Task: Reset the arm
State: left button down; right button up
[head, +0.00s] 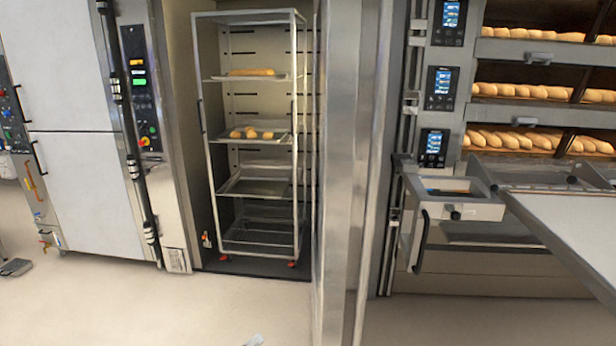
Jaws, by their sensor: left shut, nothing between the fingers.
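Only a small pale tip of my left gripper (254,341) shows, at the bottom edge of the head view, low and in front of the rack bay with bare floor behind it. It is shut and holds nothing that I can see. The rest of the left arm is cut off by the frame. My right gripper is not in view.
A wheeled metal rack (208,170) with bread on two upper trays stands in an open bay. A steel pillar (345,170) divides it from deck ovens with loaves. A pale loader surface (575,225) juts out at right. The floor (150,305) ahead is clear.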

pick_arm(q)
jog(key=s+a+f+m+g+y, duration=0.1)
jog(key=s+a+f+m+y, duration=0.2)
jog(key=s+f, duration=0.6)
jog(key=s+a+f+m+g+y, duration=0.2)
jog(key=s+a+f+m, duration=0.3)
jog(key=s+f, duration=0.5)
jog(key=s+y, duration=0.1)
jog(key=s, duration=0.3)
jog(key=shift+s+a+f+m, duration=0.15)
jog(key=shift+s+m, duration=0.1)
jog(key=shift+m, duration=0.05)
